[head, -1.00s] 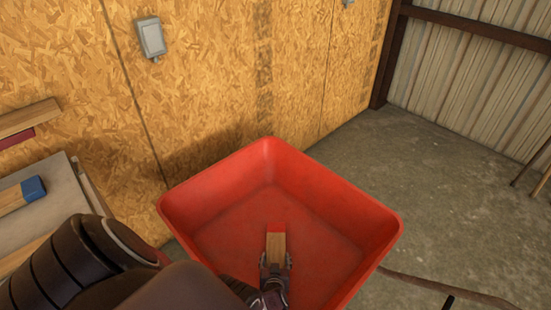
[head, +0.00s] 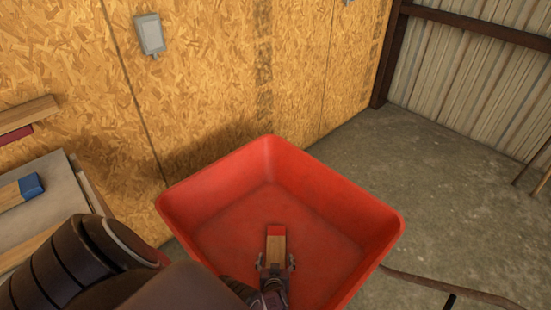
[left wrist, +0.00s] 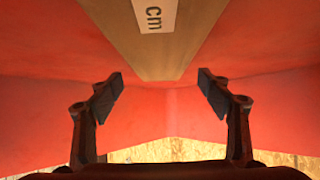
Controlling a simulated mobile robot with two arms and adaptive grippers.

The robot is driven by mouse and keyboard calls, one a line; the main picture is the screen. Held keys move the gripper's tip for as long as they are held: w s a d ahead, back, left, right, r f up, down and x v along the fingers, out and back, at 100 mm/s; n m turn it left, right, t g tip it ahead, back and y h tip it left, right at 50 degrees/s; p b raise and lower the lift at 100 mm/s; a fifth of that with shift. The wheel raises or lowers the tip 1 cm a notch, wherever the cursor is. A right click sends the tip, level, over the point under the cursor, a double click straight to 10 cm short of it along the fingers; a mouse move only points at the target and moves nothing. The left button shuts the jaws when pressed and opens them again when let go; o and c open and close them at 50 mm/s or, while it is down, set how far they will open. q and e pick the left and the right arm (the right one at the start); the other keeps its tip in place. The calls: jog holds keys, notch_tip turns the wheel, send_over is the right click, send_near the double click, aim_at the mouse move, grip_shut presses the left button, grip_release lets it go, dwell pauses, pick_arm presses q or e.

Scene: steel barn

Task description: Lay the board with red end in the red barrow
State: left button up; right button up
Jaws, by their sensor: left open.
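The board with red end (head: 276,246) lies inside the red barrow (head: 340,200), its red end pointing away from me. In the left wrist view the board (left wrist: 150,55) runs in from the top, with a white "cm" label on it. My left gripper (head: 276,264) is down in the barrow at the near part of the board. Its fingers are spread, one to each side of the board, and clear of it. The left wrist view also shows the two fingers (left wrist: 160,90) wide apart with nothing between their pads. My right gripper is not in view.
At the left, a board with a blue end (head: 18,192) lies on a pale surface (head: 55,190), and another wooden board (head: 28,115) is near the wall. A chipboard wall (head: 200,70) stands behind the barrow. Concrete floor (head: 450,190) is open at the right.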

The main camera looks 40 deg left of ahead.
pick_arm(q)
jog(key=shift+r+p, duration=0.3)
jog(key=shift+r, duration=0.15)
jog(key=p+v, duration=0.9)
jog(key=v, duration=0.3)
jog(key=shift+r, duration=0.15)
